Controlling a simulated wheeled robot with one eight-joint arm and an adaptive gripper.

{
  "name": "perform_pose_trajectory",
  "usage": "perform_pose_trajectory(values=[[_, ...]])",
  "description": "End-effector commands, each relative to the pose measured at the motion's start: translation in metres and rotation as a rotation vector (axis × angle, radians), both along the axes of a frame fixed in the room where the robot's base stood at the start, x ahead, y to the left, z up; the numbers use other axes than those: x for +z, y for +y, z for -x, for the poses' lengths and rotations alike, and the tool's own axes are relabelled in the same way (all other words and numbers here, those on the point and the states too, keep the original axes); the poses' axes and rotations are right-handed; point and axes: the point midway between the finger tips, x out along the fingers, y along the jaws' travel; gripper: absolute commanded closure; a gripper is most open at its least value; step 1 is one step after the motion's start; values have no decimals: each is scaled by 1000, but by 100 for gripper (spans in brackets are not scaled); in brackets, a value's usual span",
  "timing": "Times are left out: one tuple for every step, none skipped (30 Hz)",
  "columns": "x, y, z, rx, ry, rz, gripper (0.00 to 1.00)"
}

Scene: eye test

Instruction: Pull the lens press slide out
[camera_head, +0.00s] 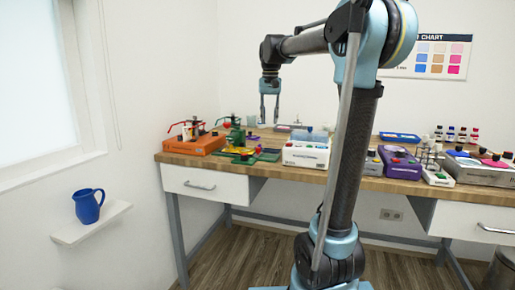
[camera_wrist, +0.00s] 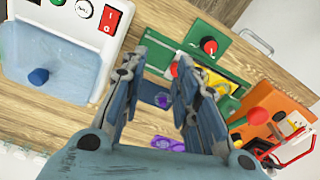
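My gripper (camera_head: 269,120) hangs pointing down over the left part of the workbench in the head view. In the wrist view its two fingers (camera_wrist: 160,65) are apart with nothing between them. A green device (camera_head: 238,140) with a yellow part and a dark green base stands on the bench, left of the gripper. In the wrist view the green base (camera_wrist: 187,40) has a red knob and a yellow strip, beyond and right of the fingers. It may be the lens press; no label is readable, and I cannot make out its slide.
An orange box (camera_head: 197,145) stands left of the green device. A white machine (camera_head: 306,155) stands to its right; the wrist view shows its blue basin (camera_wrist: 60,65). Purple items (camera_wrist: 167,143) lie near the fingers. Further right are a purple box (camera_head: 400,166) and bottles.

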Motion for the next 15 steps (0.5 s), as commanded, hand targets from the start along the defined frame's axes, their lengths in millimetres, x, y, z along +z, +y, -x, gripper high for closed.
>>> perform_pose_trajectory(values=[[7, 9, -14, -1, 5, 0, 71], [11, 13, -21, -3, 8, 1, 71], [15, 18, -30, -8, 12, 2, 71], [17, 22, -35, -10, 16, 3, 71], [20, 25, -41, -12, 20, 4, 71], [23, 30, -47, -14, 23, 4, 71], [25, 33, -51, -16, 26, 5, 71], [26, 35, -55, -19, 28, 5, 71], [28, 38, -59, -21, 30, 5, 71], [29, 40, -62, -22, 31, 6, 71], [30, 41, -64, -23, 32, 6, 71], [30, 43, -66, -24, 33, 7, 71], [31, 43, -67, -24, 34, 7, 71], [30, 44, -68, -25, 34, 7, 71], [29, 44, -68, -25, 34, 7, 71]])
